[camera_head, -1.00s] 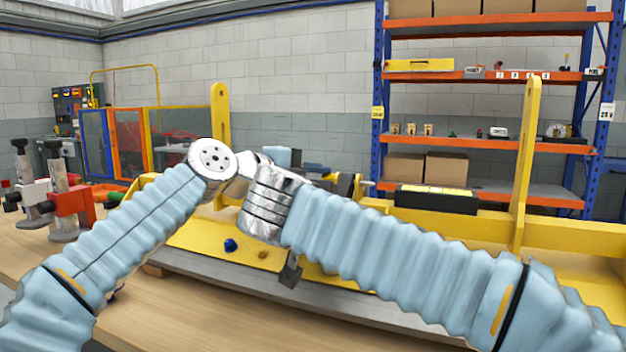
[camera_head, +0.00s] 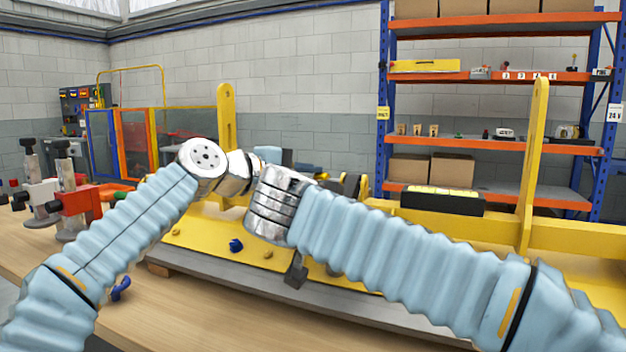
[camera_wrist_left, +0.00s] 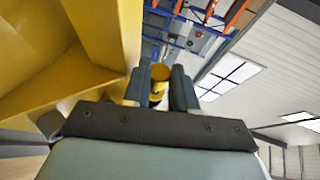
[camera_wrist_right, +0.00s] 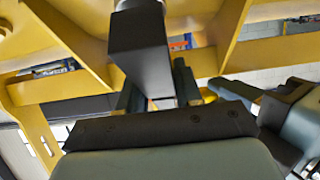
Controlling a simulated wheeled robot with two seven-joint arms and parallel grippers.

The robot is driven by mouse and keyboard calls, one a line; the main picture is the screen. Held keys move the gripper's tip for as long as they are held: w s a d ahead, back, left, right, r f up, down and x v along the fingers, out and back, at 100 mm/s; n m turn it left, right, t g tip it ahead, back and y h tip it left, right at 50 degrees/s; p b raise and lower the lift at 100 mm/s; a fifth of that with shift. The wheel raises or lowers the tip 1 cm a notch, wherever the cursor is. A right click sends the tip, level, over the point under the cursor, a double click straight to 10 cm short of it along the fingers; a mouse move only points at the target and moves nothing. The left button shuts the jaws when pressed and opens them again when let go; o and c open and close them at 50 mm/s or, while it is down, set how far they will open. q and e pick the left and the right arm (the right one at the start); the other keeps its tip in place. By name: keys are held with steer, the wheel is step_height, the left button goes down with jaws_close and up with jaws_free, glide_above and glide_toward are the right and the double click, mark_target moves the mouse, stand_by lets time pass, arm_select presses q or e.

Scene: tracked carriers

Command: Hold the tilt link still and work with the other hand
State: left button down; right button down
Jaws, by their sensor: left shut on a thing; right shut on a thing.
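A yellow fixture (camera_head: 205,230) stands on a grey base on the bench; its upright posts rise at left and right. My left gripper (camera_wrist_left: 157,88) is shut on a yellow round-ended part (camera_wrist_left: 158,73); the head view mostly hides its fingers behind my wrists. My right gripper (camera_wrist_right: 158,92) is shut on a small pale grey piece (camera_wrist_right: 161,103), largely hidden, just below a dark square block (camera_wrist_right: 140,48). The right wrist covers this grip in the head view. I cannot tell which held part is the tilt link. My left gripper's body shows at the right wrist view's right edge.
A blue knob (camera_head: 236,245) sits on the fixture's front and a blue hook-shaped piece (camera_head: 121,288) on the bench. Red and grey clamps (camera_head: 72,205) stand at left. A black box with a yellow top (camera_head: 442,200) is behind my right arm. The front bench is partly clear.

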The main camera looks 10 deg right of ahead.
arm_select(q)
steer(key=shift+w+a, duration=0.8)
steer(key=shift+a, duration=0.35)
steer(key=shift+w+a, duration=0.75)
steer(key=shift+a, duration=0.35)
steer(key=shift+a, duration=0.1)
steer(key=shift+w+a, duration=0.5)
steer(key=shift+a, duration=0.2)
steer(key=shift+w+a, duration=0.5)
steer(key=shift+a, duration=0.2)
steer(key=c, duration=1.5)
jaws_free()
steer(key=shift+c, duration=1.3)
jaws_close()
arm_select(e)
steer(key=c, duration=0.7)
jaws_free()
